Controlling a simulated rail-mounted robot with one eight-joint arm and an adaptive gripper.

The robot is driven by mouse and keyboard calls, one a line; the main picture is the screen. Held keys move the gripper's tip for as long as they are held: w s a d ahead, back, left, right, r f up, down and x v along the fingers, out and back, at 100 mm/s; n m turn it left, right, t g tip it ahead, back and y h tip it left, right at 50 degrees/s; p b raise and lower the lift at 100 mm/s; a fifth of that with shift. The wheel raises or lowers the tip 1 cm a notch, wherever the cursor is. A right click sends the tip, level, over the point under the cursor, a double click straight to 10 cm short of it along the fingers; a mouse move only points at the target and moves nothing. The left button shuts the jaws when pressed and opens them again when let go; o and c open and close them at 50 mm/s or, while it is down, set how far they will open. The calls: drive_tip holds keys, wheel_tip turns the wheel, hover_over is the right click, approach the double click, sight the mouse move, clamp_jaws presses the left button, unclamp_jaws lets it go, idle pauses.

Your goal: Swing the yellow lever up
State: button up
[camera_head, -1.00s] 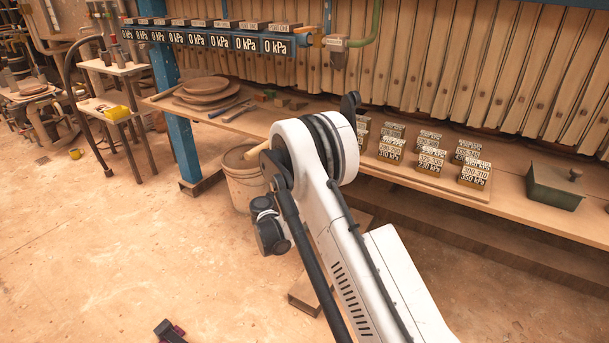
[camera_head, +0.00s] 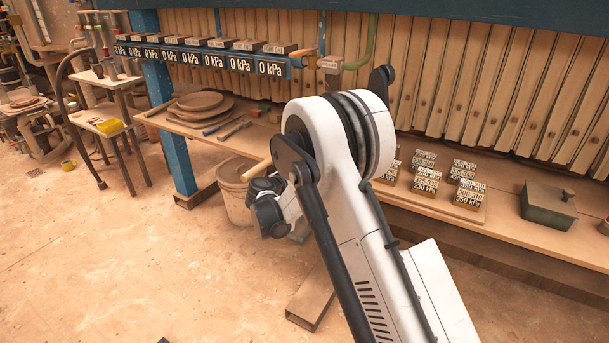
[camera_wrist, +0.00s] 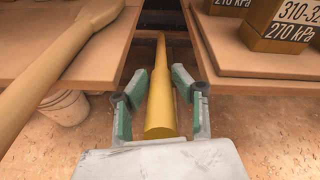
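The yellow lever (camera_wrist: 161,105) shows in the wrist view as a rounded bar running away from me through a gap between two bench boards. Its thick near end lies between the fingers of my gripper (camera_wrist: 160,79). The green-padded fingers stand on both sides of the lever and look apart, with narrow gaps; I cannot tell whether either pad touches it.
A tan wooden handle (camera_wrist: 60,65) lies on the left board. Pressure-labelled blocks (camera_wrist: 287,25) stand on the right board. A bucket (camera_head: 236,190) stands below the bench. A green box (camera_head: 548,202) sits further right. Open floor lies at left.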

drive_tip(key=o, duration=0.3)
drive_tip(key=shift+s, duration=0.1)
drive_tip(key=v, duration=1.2)
